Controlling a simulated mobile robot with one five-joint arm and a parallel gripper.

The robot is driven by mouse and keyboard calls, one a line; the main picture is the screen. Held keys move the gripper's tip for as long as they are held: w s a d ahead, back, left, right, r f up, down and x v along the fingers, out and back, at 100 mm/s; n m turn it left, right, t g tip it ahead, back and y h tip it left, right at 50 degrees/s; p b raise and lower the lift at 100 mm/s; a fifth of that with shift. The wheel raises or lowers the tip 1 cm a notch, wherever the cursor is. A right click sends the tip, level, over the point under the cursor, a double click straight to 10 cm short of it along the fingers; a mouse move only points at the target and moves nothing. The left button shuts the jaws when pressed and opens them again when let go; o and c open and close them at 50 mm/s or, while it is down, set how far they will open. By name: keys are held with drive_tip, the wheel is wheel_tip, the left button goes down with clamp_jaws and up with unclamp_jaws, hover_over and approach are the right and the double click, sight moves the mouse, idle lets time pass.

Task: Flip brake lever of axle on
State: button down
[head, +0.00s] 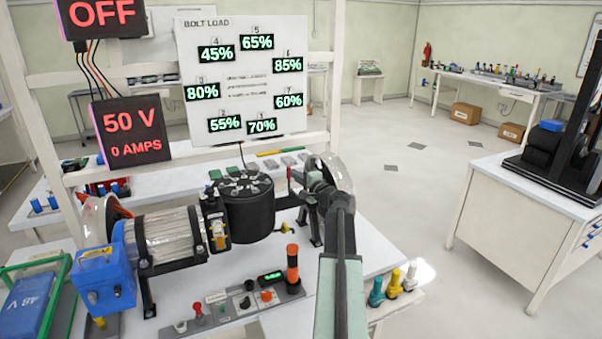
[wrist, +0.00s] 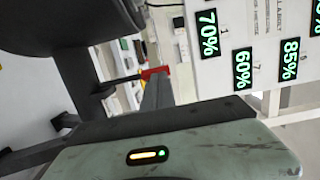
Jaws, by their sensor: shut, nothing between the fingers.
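The axle rig shows in the head view, with a black bolted hub (head: 245,208) beside a wire-wound drum (head: 168,235). A black lever with orange bands (head: 292,268) stands upright on the control panel in front; I cannot tell whether it is the brake lever. My gripper (head: 343,203) is at the far end of my arm, right of the hub, near the dark shaft support. In the wrist view my gripper (wrist: 157,92) is shut and empty. A small red piece (wrist: 155,72) shows at its tip; I cannot tell what it belongs to. Dark rig parts fill the upper left there.
A blue box (head: 102,280) stands at the rig's left end. Yellow, white and teal pegs (head: 393,284) stand at the bench's right edge. A bolt load board (head: 243,80) and a 50 V display (head: 132,133) hang behind. Open floor (head: 410,200) lies to the right.

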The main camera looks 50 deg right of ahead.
drive_tip(key=shift+x, duration=0.9)
drive_tip(key=shift+r, duration=0.3)
drive_tip(key=shift+w+a, duration=0.15)
